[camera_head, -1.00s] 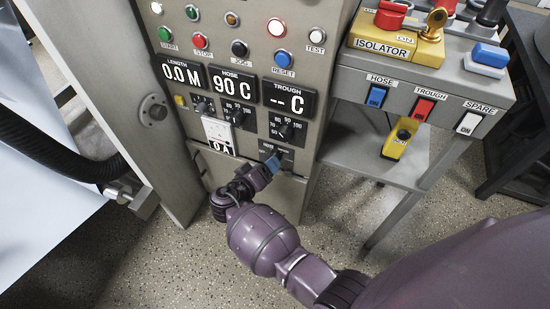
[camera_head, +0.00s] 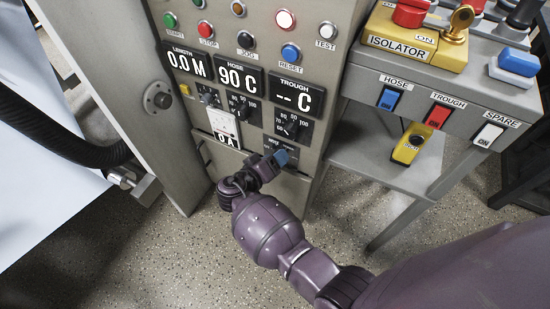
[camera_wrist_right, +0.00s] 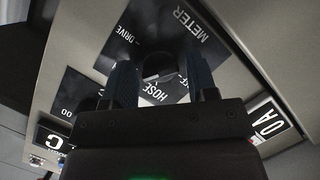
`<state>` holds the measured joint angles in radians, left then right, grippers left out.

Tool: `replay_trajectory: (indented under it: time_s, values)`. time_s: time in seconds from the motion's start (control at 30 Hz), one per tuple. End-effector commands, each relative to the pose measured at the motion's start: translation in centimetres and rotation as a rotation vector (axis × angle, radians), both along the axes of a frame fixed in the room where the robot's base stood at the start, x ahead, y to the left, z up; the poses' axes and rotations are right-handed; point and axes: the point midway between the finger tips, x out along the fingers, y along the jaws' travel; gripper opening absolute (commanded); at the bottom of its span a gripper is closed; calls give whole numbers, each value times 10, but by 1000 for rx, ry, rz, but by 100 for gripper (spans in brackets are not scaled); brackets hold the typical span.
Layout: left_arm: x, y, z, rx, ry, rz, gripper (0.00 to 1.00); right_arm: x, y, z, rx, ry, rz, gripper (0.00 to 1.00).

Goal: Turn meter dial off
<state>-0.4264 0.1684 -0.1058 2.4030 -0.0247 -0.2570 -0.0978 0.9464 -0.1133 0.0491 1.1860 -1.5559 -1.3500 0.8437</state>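The meter dial (camera_wrist_right: 160,68) is a dark round knob on a black plate with white lettering; METER, DRIVE and HOSE can be read, and an OFF label is partly covered. In the head view its plate (camera_head: 276,143) is low on the grey cabinet and mostly hidden by my gripper. My right gripper (camera_wrist_right: 161,82) is at the plate, with one blue-grey finger on each side of the knob. The fingers look spread with narrow gaps beside the knob; contact is not clear. In the head view the right gripper (camera_head: 279,159) shows blue fingertips at the plate. My left gripper is out of view.
To the right, a grey control box (camera_head: 460,121) with switches and the yellow isolator (camera_head: 440,50) stands over a shelf. A black hose (camera_head: 65,146) is at left.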

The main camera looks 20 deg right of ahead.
Motion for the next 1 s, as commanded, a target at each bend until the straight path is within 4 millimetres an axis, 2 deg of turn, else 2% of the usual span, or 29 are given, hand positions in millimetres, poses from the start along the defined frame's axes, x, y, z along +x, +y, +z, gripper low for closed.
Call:
replay_trajectory:
  time_s: [0.03,0.23,0.63,1.0]
  values:
    - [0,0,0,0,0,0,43,0,0,0,0,0,0,45]
    - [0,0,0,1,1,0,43,0,0,0,0,0,0,15]
    - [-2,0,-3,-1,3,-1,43,0,-1,-1,-49,63,-1,15]
    - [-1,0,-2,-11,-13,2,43,1,0,-2,-234,297,-2,15]
